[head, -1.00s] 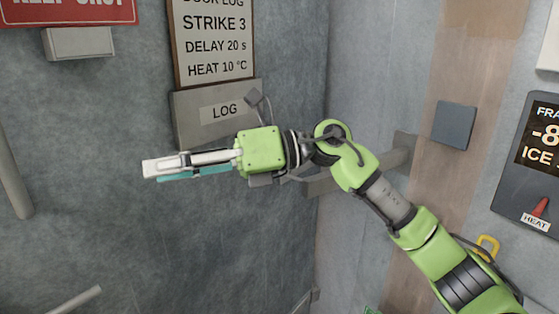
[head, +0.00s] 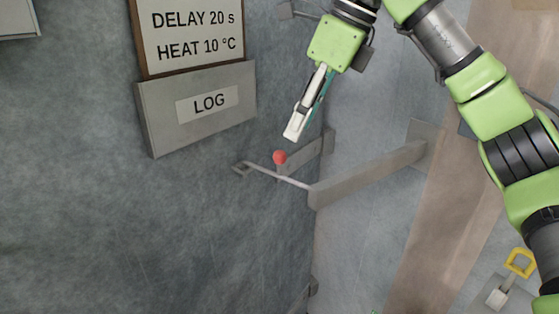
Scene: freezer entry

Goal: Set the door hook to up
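The door hook looks to be the thin metal rod (head: 292,181) with a red ball knob (head: 279,157). It lies nearly level, from a small catch (head: 241,168) on the grey wall to the end of a thick grey bar (head: 370,175). My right gripper (head: 294,133) is just above the red knob, pointing down and slightly left, apart from it. Its fingers show nearly edge-on, so their opening is unclear; nothing is seen held. My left gripper is not in view.
A grey LOG box (head: 200,133) juts from the wall at upper left, under a lettered sign (head: 190,32). A yellow loop handle (head: 520,262) on a plate is at lower right. The wall left of and below the hook is clear.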

